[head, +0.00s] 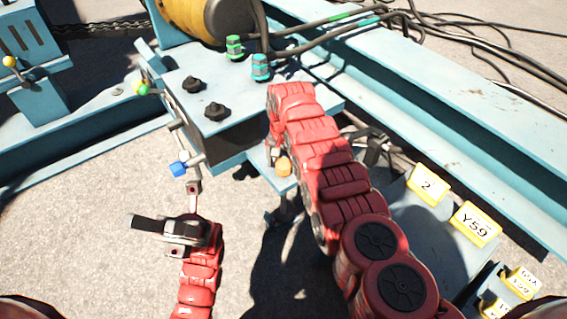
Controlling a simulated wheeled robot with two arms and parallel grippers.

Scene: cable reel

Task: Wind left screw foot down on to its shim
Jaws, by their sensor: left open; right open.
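A blue-ended crank-like fitting (179,168) sticks out at the left front of the blue steel box (228,128). An orange cap (284,167) sits on a small blue bracket at the box's front, with a thin upright piece (284,208) below it. I cannot tell which is the left screw foot, and I cannot make out a shim. My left gripper (150,225) is open and empty, below the blue-ended fitting and apart from it in the picture. My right arm crosses in front of the box; my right gripper (372,148) seems to show beside it, mostly hidden.
A yellow drum (200,18), dark knobs (203,95) and green and teal cable fittings (261,67) are on or behind the box. A long blue beam (450,100) runs along the right. Yellow labelled blocks (475,224) stand at lower right.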

